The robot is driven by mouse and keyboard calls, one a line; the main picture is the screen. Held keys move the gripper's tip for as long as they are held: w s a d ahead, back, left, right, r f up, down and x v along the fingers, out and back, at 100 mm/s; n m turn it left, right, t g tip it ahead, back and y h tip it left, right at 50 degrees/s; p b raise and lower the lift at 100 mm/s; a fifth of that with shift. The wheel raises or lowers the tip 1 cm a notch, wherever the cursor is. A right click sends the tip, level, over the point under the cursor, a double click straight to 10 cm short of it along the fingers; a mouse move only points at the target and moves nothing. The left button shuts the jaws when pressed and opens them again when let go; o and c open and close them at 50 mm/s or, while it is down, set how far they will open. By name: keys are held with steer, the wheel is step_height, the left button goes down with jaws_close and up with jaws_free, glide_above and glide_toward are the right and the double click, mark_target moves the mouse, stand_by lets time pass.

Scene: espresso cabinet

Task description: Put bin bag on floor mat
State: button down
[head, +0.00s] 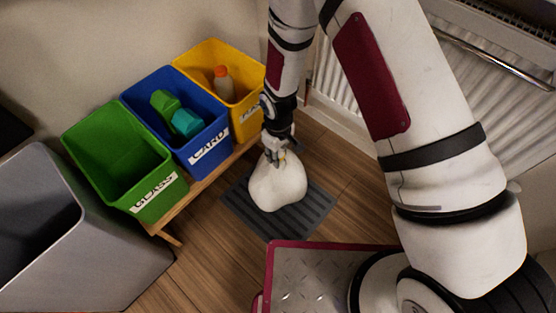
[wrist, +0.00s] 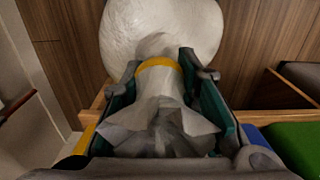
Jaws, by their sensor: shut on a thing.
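The white bin bag (head: 277,188) appears in the head view at the floor mat, with its tied neck upward. The dark grey ribbed floor mat (head: 314,213) lies on the wooden floor, and the bag covers its middle. I cannot tell for sure whether the bag's base rests on the mat or hangs just above it. My gripper (head: 281,158) is above the bag, shut on its neck. In the wrist view the bag (wrist: 160,32) is full and round, with a yellow tie (wrist: 158,63) at the neck between the fingers of my gripper (wrist: 160,85).
Left of the mat, a low wooden bench holds a green bin (head: 112,150), a blue bin (head: 205,145) with green and teal items, and a yellow bin (head: 247,112) with a bottle. A large grey bin (head: 85,245) stands front left. A radiator (head: 480,90) is behind right.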

steer(key=shift+s+f+b, duration=0.1)
steer(key=shift+f+b, duration=0.65)
steer(key=shift+f, duration=0.85)
steer(key=c, duration=1.2)
jaws_free()
steer(key=shift+f, duration=0.15)
steer(key=shift+c, duration=0.2)
step_height(320, 180, up, 12)
steer(key=p, duration=0.5)
